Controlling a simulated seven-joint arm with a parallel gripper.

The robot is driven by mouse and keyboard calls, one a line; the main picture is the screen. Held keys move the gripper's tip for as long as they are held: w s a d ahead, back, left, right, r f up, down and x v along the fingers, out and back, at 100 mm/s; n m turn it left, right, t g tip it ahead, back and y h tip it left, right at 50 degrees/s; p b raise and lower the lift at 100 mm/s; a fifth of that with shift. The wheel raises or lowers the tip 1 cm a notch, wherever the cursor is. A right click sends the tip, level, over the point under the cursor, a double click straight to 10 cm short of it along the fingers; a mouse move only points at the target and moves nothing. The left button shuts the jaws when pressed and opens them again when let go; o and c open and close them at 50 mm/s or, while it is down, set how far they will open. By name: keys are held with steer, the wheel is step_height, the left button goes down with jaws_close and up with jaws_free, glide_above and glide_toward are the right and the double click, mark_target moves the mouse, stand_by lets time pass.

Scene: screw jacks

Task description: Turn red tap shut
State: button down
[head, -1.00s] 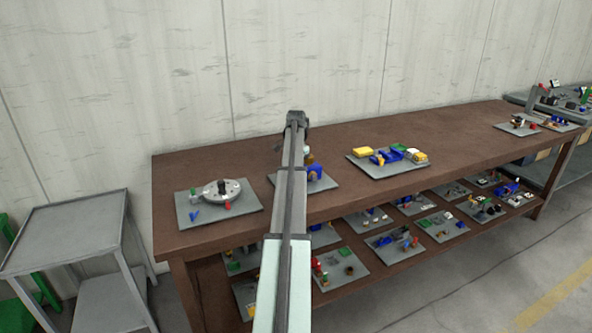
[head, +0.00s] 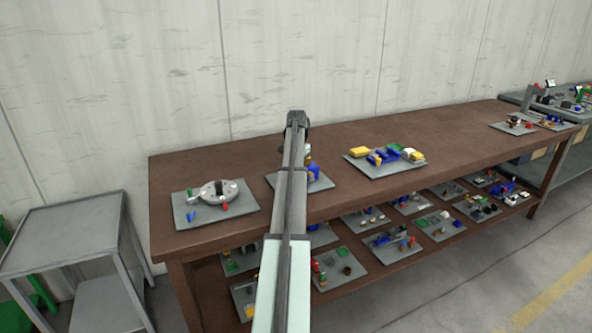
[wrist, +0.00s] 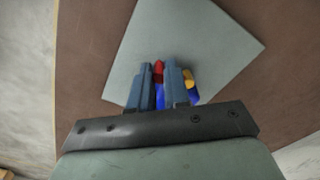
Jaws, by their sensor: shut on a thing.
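The red tap (wrist: 158,70) shows as a small red piece between the fingertips of my gripper (wrist: 158,75) in the wrist view. My gripper is shut on it. A blue body (wrist: 194,95) and a yellow-orange piece (wrist: 188,78) sit just to the right of the fingers, on a grey plate (wrist: 190,35). In the head view my arm covers most of this plate (head: 272,181), and the blue body (head: 314,171) shows at the arm's right edge. The red tap and the fingertips are hidden there. How far the tap is turned cannot be told.
On the brown table (head: 440,150), a plate with a round grey disc (head: 219,193) stands to the left. A plate with yellow and blue parts (head: 385,157) stands to the right. A shelf below holds several plates. A grey cart (head: 68,230) stands at the left.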

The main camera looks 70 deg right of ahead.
steer(key=c, duration=1.1)
jaws_free()
steer(key=shift+r, duration=0.1)
step_height(320, 180, up, 14)
steer(key=shift+f, duration=0.2)
